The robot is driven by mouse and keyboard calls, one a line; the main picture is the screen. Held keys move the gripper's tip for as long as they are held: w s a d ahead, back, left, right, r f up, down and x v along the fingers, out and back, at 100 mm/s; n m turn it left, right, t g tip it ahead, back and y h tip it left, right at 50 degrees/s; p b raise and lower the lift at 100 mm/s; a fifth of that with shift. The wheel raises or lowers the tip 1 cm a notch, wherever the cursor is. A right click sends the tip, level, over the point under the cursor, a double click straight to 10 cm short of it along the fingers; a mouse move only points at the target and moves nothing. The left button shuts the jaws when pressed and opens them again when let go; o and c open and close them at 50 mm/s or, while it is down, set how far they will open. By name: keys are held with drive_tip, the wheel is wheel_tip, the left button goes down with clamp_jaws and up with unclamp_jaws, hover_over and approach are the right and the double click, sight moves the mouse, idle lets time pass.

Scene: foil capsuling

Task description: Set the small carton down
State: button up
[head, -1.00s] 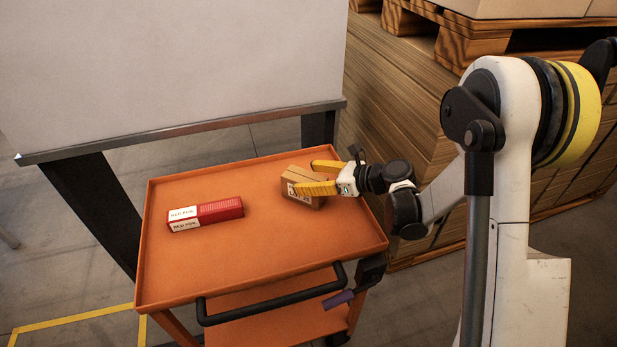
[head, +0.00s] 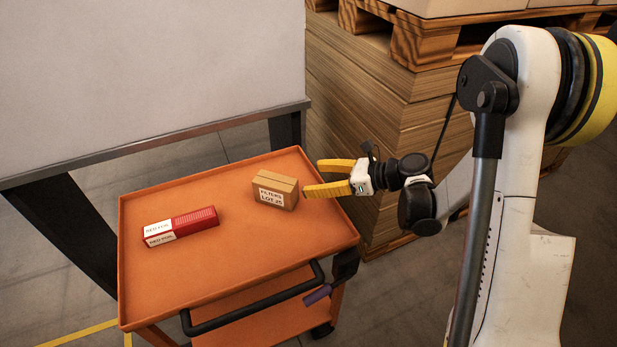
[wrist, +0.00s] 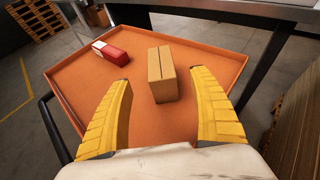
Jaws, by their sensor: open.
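The small carton (head: 275,189) is a brown cardboard box with a white label reading "FILTERS LOT 25". It rests upright on the orange cart's top tray (head: 240,248), toward the right side. My gripper (head: 312,177) is open and empty just to the right of the carton, apart from it. In the wrist view the carton (wrist: 162,74) stands ahead of the two yellow fingers (wrist: 163,105), in line with the gap between them.
A red and white box (head: 181,226) labelled "RED FOIL" lies on the tray's left part. The tray has a raised rim and a black handle (head: 255,305). A stack of boards with a wooden pallet (head: 390,130) stands behind on the right. The tray's front is clear.

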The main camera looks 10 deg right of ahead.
drive_tip(key=s+d+r+n+h, duration=0.4)
drive_tip(key=s+r+n+h, duration=0.1)
drive_tip(key=s+n, duration=0.6)
drive_tip(key=s+d+r+n+h, duration=0.4)
drive_tip(key=s+r+n+h, duration=0.2)
drive_tip(key=s+n, duration=0.5)
drive_tip(key=shift+s+d+r+n+t+h, duration=0.15)
drive_tip(key=shift+s+r+n+t+h, duration=0.2)
drive_tip(key=shift+n, duration=0.55)
drive_tip(key=shift+w+f, duration=0.1)
drive_tip(key=shift+c, duration=0.2)
